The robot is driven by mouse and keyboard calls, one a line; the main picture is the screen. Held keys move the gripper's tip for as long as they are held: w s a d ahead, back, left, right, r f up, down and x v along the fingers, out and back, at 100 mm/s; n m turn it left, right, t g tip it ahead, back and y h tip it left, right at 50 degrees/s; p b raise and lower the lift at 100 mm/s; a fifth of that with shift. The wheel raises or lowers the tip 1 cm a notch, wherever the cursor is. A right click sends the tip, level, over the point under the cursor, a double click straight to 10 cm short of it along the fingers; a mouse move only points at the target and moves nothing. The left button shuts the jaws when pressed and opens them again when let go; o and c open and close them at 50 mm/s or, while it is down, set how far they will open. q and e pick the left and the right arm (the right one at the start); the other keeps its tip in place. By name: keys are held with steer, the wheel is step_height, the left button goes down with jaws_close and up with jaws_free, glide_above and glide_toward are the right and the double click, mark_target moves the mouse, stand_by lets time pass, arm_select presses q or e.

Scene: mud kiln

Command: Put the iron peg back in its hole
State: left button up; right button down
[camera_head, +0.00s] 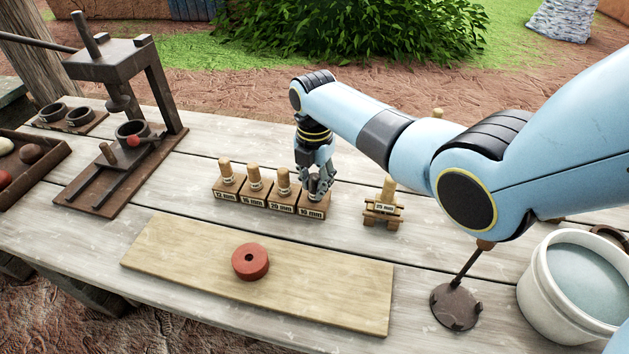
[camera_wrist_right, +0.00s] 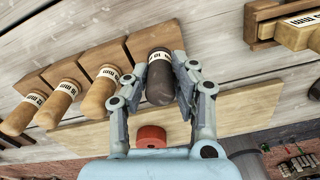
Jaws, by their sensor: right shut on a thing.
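My right gripper (camera_head: 318,194) points down at the right-hand end of a row of wooden blocks. In the right wrist view its fingers (camera_wrist_right: 165,82) are shut on the dark iron peg (camera_wrist_right: 160,77), which has a pale label band. The peg stands over the end block (camera_wrist_right: 150,40), whose label in the head view (camera_head: 312,212) seems to read 10 mm. The fingers hide the peg in the head view. Whether its lower end is inside the hole or just above it, I cannot tell. My left gripper is not in view.
Wooden pegs stand in the neighbouring blocks (camera_head: 255,195). A small wooden stand (camera_head: 383,213) with a 25 mm label is to the right. A press (camera_head: 120,70) stands left; a white bucket (camera_head: 540,290) stands right.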

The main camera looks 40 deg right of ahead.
steer(key=c, duration=1)
jaws_free()
step_height(320, 180, up, 12)
steer(key=shift+a+f, duration=0.1)
